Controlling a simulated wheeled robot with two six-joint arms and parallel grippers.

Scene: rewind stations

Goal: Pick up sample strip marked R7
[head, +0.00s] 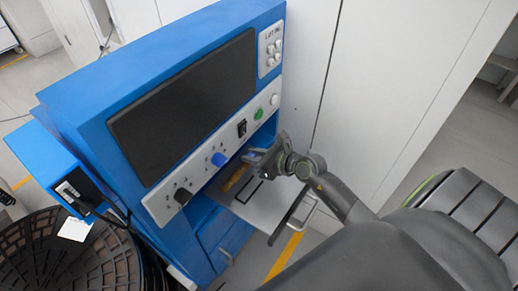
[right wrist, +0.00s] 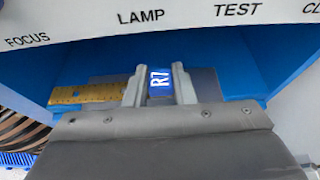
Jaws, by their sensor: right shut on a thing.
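The sample strip marked R7 (right wrist: 159,84) shows in the right wrist view as a blue end with white R7 lettering, between my two grey fingers. My right gripper (right wrist: 160,88) is shut on it. The rest of the strip is hidden by the gripper. In the head view my right gripper (head: 257,158) reaches into the open bay at the front of the blue machine, above its pale tray. The strip is too small and covered to read there. My left gripper is in neither view.
A yellow ruler-like strip (right wrist: 85,95) lies in the bay left of my fingers. The control panel (head: 215,158), with knobs, overhangs the bay. The blue machine (head: 85,85) has a dark screen (head: 185,105). A black slotted basket (head: 75,265) stands at lower left.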

